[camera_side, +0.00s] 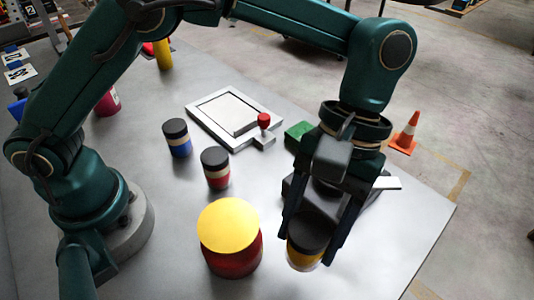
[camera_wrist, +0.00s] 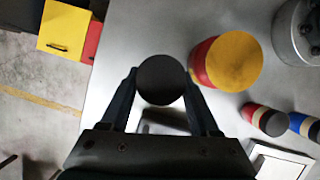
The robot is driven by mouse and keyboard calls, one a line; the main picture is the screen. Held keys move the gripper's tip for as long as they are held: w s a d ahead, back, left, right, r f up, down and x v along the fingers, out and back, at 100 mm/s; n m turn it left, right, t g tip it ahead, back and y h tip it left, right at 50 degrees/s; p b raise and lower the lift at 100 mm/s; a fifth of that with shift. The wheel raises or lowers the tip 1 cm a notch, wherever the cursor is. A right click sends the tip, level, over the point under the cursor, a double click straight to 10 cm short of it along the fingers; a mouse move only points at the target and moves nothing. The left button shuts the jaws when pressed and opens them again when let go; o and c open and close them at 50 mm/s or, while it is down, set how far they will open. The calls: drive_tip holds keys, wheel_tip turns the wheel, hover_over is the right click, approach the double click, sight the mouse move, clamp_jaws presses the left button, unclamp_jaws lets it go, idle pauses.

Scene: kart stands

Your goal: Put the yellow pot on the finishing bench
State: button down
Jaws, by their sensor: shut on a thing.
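My gripper (camera_side: 311,240) is shut on the yellow pot (camera_side: 305,257), a small upright cylinder with a black lid and a yellow body. In the wrist view only the pot's round black lid (camera_wrist: 160,80) shows between the fingers. I cannot tell whether the pot's base touches the table. A wide red drum with a flat yellow top (camera_side: 228,226) stands just left of the pot, apart from it; it also shows in the wrist view (camera_wrist: 235,60). I cannot tell which thing is the finishing bench.
A red-banded pot (camera_side: 216,169) and a blue-banded pot (camera_side: 177,138) stand farther back. A white framed panel (camera_side: 209,108) lies behind them, near a red knob (camera_side: 264,120). A green block (camera_side: 297,133) and a dark object with a white strip (camera_side: 386,183) are behind my gripper.

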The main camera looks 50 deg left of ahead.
drive_tip(key=d, duration=0.1)
drive_tip(key=s+d+f, duration=0.1)
drive_tip(key=d+f, duration=0.1)
drive_tip(key=shift+s, duration=0.3)
drive_tip(key=shift+d+f, duration=0.15)
drive_tip(key=shift+f, duration=1.95)
drive_tip(key=shift+f, duration=0.1)
drive_tip(key=shift+c, duration=0.6)
unclamp_jaws()
